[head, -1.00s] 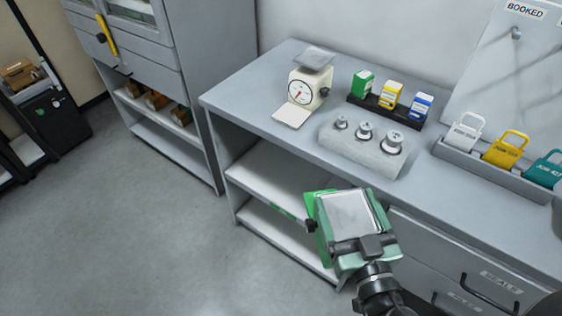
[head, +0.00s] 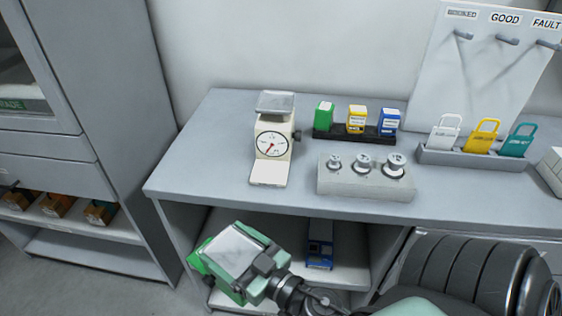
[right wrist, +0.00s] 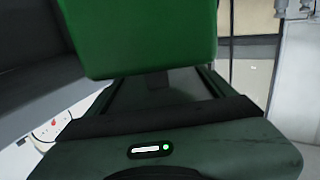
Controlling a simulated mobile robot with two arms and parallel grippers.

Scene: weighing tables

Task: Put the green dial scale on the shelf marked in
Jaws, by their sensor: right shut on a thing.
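The green dial scale (head: 233,250) is held by my right gripper (head: 257,272), in front of the open shelves under the bench. Its grey pan faces up and it looks somewhat turned and tilted. In the right wrist view a green body (right wrist: 140,35) fills the space just beyond my gripper. The dial face is not visible. The upper shelf (head: 345,272) under the bench is partly behind the scale and my arm. I cannot read any "in" mark on it. My left gripper is not in view.
A blue boxed item (head: 320,245) stands on the upper shelf. On the bench (head: 215,150) are a cream dial scale (head: 273,140), a block with weights (head: 365,182), small coloured boxes in a black rack (head: 355,134) and a tray of tags (head: 475,158). A cabinet (head: 115,120) stands left.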

